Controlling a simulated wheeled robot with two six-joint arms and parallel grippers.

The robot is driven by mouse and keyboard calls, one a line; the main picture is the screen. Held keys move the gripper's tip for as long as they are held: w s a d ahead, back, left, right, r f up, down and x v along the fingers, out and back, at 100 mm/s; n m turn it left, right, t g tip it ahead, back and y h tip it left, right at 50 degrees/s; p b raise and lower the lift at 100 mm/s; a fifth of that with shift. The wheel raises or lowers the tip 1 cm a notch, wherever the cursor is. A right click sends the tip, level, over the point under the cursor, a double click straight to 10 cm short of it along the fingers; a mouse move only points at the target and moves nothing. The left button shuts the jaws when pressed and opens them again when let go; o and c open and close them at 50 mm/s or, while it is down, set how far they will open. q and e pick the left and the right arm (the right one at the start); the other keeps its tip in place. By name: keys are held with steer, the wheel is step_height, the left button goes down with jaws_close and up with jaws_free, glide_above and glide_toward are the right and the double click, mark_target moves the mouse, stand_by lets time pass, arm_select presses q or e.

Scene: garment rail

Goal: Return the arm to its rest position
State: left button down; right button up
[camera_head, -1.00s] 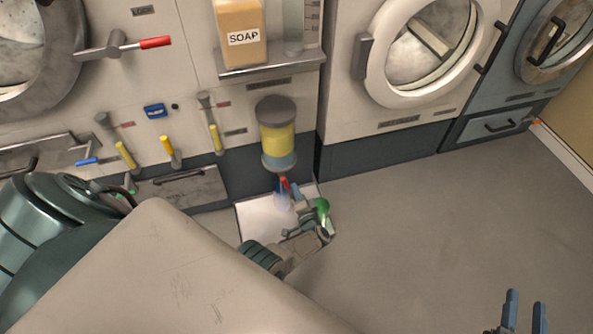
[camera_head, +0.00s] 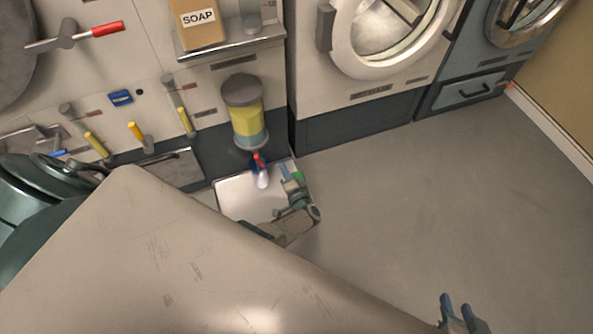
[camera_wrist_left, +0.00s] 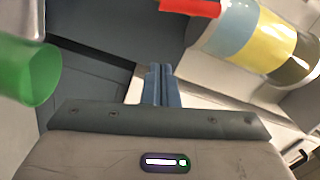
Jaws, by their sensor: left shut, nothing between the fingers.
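My left gripper (camera_head: 291,183) is over the right part of a pale tray (camera_head: 236,200) at the foot of the machine wall. Its blue fingers (camera_wrist_left: 162,85) are together in the left wrist view, with nothing between them. A green cup-like thing (camera_head: 299,177) is close beside the fingers in the head view. It shows at the left edge of the wrist view (camera_wrist_left: 28,72), apart from the fingers. My right gripper (camera_head: 458,318) is at the bottom edge of the head view, its two blue fingers apart; its lower part is cut off.
A yellow dispenser (camera_head: 246,116) with a red part (camera_head: 259,160) below it hangs just above the tray. A soap box (camera_head: 196,22) stands on a shelf (camera_head: 232,39). Yellow-handled levers (camera_head: 97,144) line the panel at left. The floor (camera_head: 400,195) at right is clear.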

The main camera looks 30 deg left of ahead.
arm_select(q)
steer(key=p+v, duration=0.1)
steer(key=v, duration=0.6)
steer(key=shift+s, duration=0.15)
